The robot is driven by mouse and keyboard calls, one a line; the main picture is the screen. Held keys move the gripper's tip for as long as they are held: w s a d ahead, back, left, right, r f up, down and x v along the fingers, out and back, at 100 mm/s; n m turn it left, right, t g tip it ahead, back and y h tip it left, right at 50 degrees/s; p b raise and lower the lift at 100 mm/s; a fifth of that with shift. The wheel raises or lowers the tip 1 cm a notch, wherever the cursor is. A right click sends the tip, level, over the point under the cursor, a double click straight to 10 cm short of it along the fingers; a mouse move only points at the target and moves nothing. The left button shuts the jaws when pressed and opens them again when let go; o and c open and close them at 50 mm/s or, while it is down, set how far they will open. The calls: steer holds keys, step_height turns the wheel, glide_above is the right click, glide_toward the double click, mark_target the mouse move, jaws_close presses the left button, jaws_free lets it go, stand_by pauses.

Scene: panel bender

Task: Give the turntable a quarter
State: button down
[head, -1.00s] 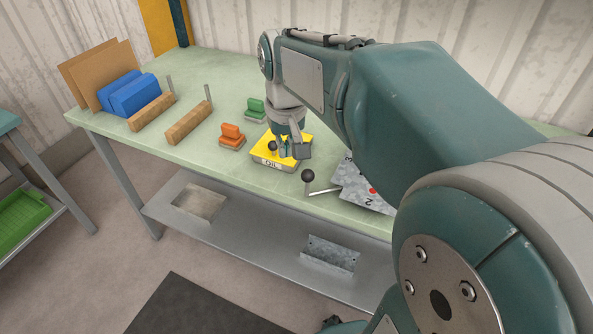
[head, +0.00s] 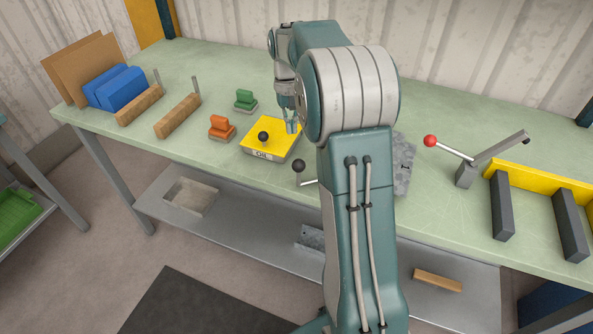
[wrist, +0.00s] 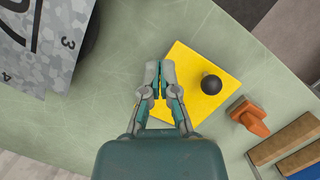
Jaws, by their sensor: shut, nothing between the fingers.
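A grey mottled plate (wrist: 42,40) printed with numbers, apparently on the turntable, fills the upper left of the wrist view. A dark rounded edge (wrist: 90,35) shows under it. In the head view my arm hides most of the plate (head: 405,165). A lever with a black ball knob (head: 298,166) stands at its left, near the bench front. My gripper (wrist: 160,76) is shut and empty, over the left part of a yellow block (wrist: 195,95) with a black knob. In the head view the gripper (head: 291,126) is above the block's back right corner; height is unclear.
Orange (head: 221,128) and green (head: 244,100) handled pieces, wooden bars (head: 178,117) and blue blocks (head: 120,88) stand left on the green bench. At right are a red-knobbed lever (head: 430,141) and a yellow rail (head: 535,182) with dark bars.

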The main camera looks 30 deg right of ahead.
mark_target(294, 173)
steer(key=x, duration=1)
steer(key=shift+s+a+f, duration=0.1)
steer(key=shift+s+f, duration=0.05)
steer(key=shift+s, duration=0.05)
steer(key=shift+s+a+r, duration=0.1)
steer(key=shift+s+a, duration=0.1)
steer(key=shift+s, duration=0.35)
steer(key=shift+s+a+r, duration=0.1)
steer(key=shift+s+a, duration=0.05)
steer(key=shift+s, duration=0.45)
steer(key=shift+s+a, duration=0.25)
steer(key=shift+s, duration=0.4)
steer(key=shift+s, duration=0.1)
